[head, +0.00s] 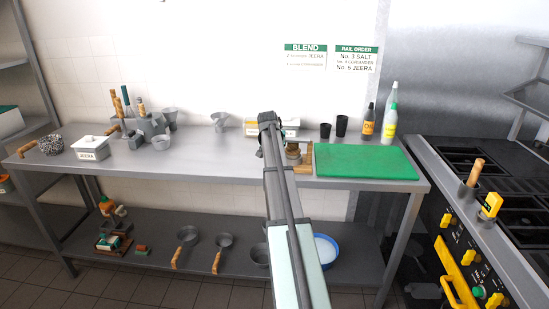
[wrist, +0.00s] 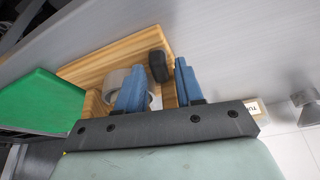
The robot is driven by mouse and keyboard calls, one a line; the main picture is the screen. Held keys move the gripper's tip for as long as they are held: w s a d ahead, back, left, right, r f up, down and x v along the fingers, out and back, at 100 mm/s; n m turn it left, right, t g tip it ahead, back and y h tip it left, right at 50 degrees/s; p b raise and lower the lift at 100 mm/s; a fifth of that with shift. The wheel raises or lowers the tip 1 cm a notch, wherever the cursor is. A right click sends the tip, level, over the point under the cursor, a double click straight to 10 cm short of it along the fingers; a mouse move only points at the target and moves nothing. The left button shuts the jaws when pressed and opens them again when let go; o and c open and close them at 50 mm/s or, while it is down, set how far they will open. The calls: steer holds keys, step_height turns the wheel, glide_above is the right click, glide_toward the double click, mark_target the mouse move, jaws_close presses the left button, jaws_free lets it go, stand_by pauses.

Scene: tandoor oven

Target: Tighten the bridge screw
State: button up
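A pale wooden stand (wrist: 107,72) fills the middle of the wrist view, with a grey round part (wrist: 115,80) set on it. A small black knob (wrist: 159,66), which may be the bridge screw, stands out from the wood.
A green board (head: 365,161) lies right of the stand on the steel counter (head: 215,175). Black cups (head: 341,126) and bottles (head: 389,125) stand behind it. A funnel (head: 220,121) and a white box (head: 93,147) are to the left. A stove (head: 500,190) is at far right.

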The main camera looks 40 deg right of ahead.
jaws_close()
steer(key=shift+w+m+g, duration=0.1)
steer(key=shift+m+g, duration=0.5)
steer(key=shift+m, duration=0.9)
steer(key=shift+o, duration=1)
jaws_free()
